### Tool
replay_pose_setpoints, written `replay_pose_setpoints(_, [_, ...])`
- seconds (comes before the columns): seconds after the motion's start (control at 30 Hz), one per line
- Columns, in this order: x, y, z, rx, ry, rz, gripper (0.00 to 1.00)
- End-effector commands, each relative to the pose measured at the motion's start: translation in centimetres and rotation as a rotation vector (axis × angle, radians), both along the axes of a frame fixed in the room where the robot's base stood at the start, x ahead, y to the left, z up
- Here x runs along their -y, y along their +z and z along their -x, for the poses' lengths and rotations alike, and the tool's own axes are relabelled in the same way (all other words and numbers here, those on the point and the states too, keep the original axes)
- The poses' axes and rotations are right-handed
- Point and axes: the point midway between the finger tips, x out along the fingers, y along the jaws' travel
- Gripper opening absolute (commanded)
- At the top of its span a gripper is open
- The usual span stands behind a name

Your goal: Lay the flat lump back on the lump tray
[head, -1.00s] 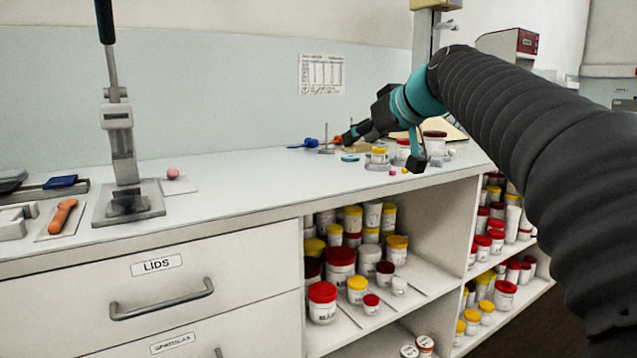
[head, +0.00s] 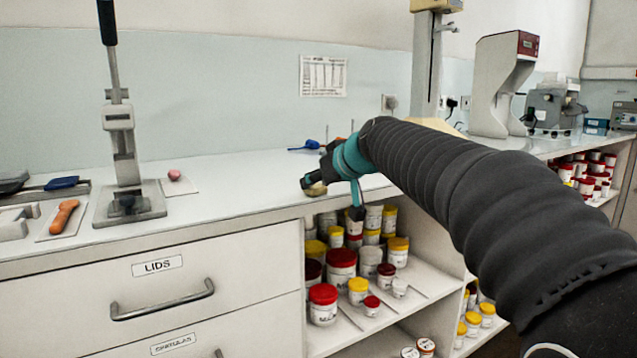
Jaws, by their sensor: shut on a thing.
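My gripper (head: 312,184) is above the front edge of the bench, right of the lever press. It is shut on a small beige-yellow lump (head: 316,190), which shows just below the dark fingers. The lump looks like the flat lump, but it is small and partly covered by the fingers. A flat white sheet or tray (head: 188,187) lies on the bench beside the press with a pink lump (head: 174,175) on it. I cannot tell whether this is the lump tray. My arm hides much of the bench's right part.
The lever press (head: 125,190) stands left of the pink lump. A blue tool (head: 304,146) lies behind my gripper. Shelves of jars (head: 341,268) are below.

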Motion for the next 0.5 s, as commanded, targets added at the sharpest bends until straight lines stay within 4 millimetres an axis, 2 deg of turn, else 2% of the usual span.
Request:
replay_pose_setpoints(0.37, [0.01,-0.39,0.02,0.001,0.000,-0.001,0.15])
replay_pose_setpoints(0.4, [0.01,-0.38,0.01,0.001,0.000,-0.001,0.45])
replay_pose_setpoints(0.5, [0.01,-0.29,0.02,0.001,0.000,-0.001,0.68])
